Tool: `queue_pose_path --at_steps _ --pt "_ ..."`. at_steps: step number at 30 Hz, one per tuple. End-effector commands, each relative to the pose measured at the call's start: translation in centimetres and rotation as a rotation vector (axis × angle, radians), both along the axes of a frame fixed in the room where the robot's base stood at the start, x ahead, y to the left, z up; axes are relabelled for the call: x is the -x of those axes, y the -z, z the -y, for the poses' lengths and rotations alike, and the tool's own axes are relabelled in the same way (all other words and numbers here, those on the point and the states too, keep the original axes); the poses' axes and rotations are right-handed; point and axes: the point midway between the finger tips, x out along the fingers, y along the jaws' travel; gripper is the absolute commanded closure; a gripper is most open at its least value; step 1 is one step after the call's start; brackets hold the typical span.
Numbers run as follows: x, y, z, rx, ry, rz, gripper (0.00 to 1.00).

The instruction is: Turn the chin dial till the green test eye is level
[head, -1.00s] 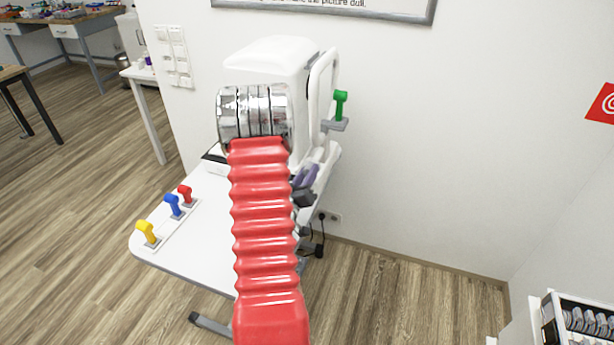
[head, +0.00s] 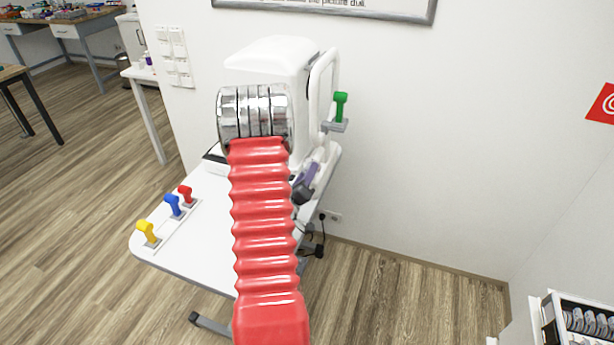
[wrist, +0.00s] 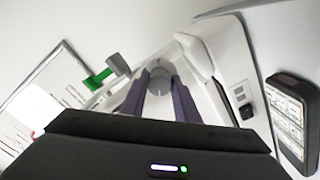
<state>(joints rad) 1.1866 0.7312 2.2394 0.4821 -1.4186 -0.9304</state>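The green test eye (head: 341,104) stands on a small grey mount at the right side of the white machine (head: 268,55). It looks roughly upright in the head view; I cannot tell whether it is exactly level. It also shows at left in the wrist view (wrist: 99,79). The grey round chin dial (wrist: 160,78) sits between my gripper's two purple fingers (wrist: 160,90), which appear closed on its sides. In the head view my gripper (head: 308,172) is beside the machine, partly behind my red arm, and the dial is hidden.
A white table (head: 205,245) carries the machine and yellow (head: 148,231), blue (head: 174,205) and red (head: 186,194) pieces on a strip at left. A cable hangs by a wall socket (head: 334,217). A dark panel (wrist: 293,115) is at right in the wrist view.

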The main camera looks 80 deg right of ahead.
Motion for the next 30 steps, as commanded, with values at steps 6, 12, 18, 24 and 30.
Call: queue_pose_path --at_steps 6,12,18,24,30 --pt "-0.1 -0.1 0.1 0.003 -0.003 0.001 0.58" --pt "0.0 0.0 0.0 0.001 0.001 0.001 0.55" --pt "0.0 0.0 -0.5 -0.001 0.001 0.0 0.55" --pt "-0.3 0.1 -2.5 -0.001 -0.001 -0.001 0.55" --pt "-0.6 0.0 -6.0 0.0 -0.001 -0.001 0.55"
